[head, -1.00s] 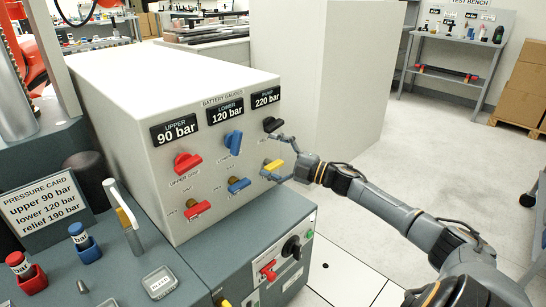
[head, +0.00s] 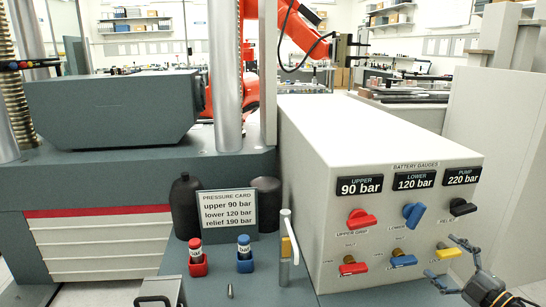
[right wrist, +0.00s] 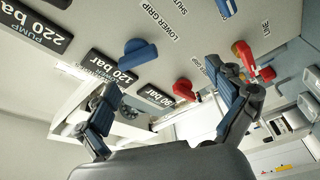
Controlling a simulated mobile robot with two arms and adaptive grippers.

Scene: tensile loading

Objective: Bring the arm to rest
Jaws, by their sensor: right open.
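My right gripper (head: 447,260) is at the lower right of the head view, open and empty, in front of the gauge panel (head: 330,222). Its fingers show near the yellow handle (head: 443,254); contact is not visible. In the right wrist view the spread fingers (right wrist: 160,78) face the panel, which appears tilted and upside down. The blue lower grip handle (right wrist: 140,53) and red upper grip handle (right wrist: 184,90) show beyond them, apart from the fingers. The rest of the right arm is mostly cut off by the frame. My left gripper is not in view.
The panel reads 90, 120 and 220 bar. A black relief handle (head: 461,207) is above the yellow one. A pressure card (head: 228,212), a red holder (head: 198,266) and a blue holder (head: 244,263) stand left of the panel. An orange robot arm (head: 300,38) is behind.

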